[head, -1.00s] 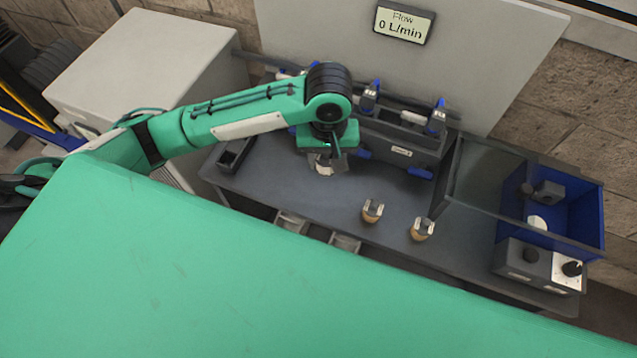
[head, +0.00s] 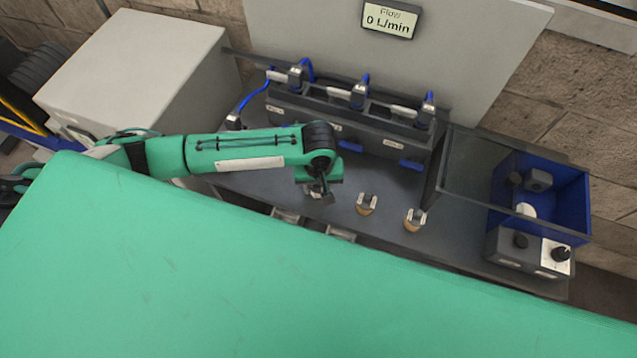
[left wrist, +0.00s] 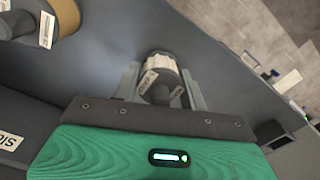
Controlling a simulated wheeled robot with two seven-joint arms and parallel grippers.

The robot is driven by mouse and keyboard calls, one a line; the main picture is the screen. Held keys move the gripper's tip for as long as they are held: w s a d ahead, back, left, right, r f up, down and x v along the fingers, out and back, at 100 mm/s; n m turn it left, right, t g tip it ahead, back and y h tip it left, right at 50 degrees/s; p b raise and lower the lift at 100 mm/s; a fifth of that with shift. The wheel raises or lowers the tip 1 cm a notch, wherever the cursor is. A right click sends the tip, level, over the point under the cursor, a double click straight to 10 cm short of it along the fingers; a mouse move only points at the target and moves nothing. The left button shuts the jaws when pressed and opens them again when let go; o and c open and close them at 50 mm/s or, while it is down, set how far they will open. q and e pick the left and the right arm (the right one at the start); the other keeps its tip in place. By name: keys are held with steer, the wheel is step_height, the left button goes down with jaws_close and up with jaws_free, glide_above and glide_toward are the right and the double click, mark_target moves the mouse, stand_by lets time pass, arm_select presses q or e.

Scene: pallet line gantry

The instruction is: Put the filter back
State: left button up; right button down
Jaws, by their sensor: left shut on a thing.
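My left gripper (head: 320,197) reaches in from the left over the grey bench and is low over its front part, left of two tan filters. In the left wrist view its fingers (left wrist: 160,82) are shut on a filter (left wrist: 156,62) with a white pleated body, a dark end and a small label. In the head view the gripper mostly hides this filter. One tan filter with a grey top (head: 366,206) stands on the bench nearby, and another tan filter (head: 414,219) stands farther right. My right gripper is not in view.
A dark housing row (head: 365,125) with blue hoses and blue handles stands at the back of the bench. A display (head: 390,19) above reads 0 L/min. A clear panel (head: 478,170) and a blue bin (head: 560,205) are at the right. A white cabinet (head: 130,75) stands at the left.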

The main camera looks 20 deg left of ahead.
arm_select(q)
steer(key=shift+f, duration=0.1)
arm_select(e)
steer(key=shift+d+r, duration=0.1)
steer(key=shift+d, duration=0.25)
arm_select(q)
steer(key=o, duration=1.1)
step_height(320, 180, up, 11)
steer(key=shift+r+b, duration=0.1)
steer(key=shift+b, duration=0.8)
steer(key=shift+r, duration=0.6)
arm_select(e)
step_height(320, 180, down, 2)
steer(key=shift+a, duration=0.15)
